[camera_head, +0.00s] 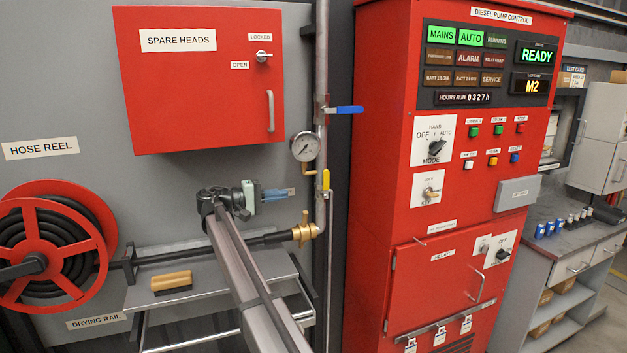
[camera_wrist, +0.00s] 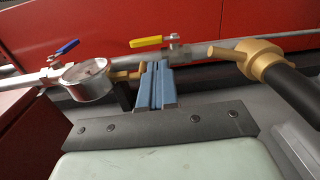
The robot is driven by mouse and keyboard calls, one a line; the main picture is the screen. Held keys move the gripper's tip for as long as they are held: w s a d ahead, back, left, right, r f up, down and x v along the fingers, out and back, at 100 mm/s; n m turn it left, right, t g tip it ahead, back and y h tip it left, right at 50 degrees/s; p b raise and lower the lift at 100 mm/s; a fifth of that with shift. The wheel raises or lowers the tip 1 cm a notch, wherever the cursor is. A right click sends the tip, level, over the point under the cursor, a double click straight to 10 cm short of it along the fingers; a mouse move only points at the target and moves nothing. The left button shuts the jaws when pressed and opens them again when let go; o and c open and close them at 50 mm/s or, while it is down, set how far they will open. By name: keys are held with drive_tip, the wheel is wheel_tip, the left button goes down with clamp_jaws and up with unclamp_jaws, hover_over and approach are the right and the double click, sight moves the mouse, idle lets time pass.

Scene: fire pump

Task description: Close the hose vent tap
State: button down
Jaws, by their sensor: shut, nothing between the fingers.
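No tap in view carries a label that I can read as hose vent. A yellow lever tap (camera_head: 326,180) sits on the vertical pipe below the gauge, its lever roughly in line with the pipe. In the wrist view, the yellow lever (camera_wrist: 146,41) shows just beyond my fingertips. A blue lever tap (camera_head: 349,109) is higher on the pipe, its lever across it; it also shows in the wrist view (camera_wrist: 67,47). A brass fitting (camera_head: 305,232) joins the black hose to the pipe. My gripper (camera_head: 291,192) is shut and empty, left of the pipe, apart from the yellow lever.
The pressure gauge (camera_head: 304,146) is close above my gripper and appears left of my fingers in the wrist view (camera_wrist: 88,78). A red spare heads cabinet (camera_head: 200,95), hose reel (camera_head: 45,248) and grey shelf (camera_head: 225,282) are on the left. The red pump cabinet (camera_head: 400,120) stands right of the pipe.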

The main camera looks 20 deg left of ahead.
sight(323, 175)
drive_tip(key=shift+t, duration=0.3)
drive_tip(key=a+r, duration=0.1)
drive_tip(key=s+a+r, duration=0.1)
drive_tip(key=r, duration=0.1)
drive_tip(key=shift+s+a+r, duration=0.1)
drive_tip(key=shift+s+r, duration=0.1)
drive_tip(key=x, duration=1.4)
drive_tip(key=shift+w+d+r, duration=0.25)
drive_tip(key=shift+w+d, duration=0.05)
drive_tip(key=shift+d, duration=0.1)
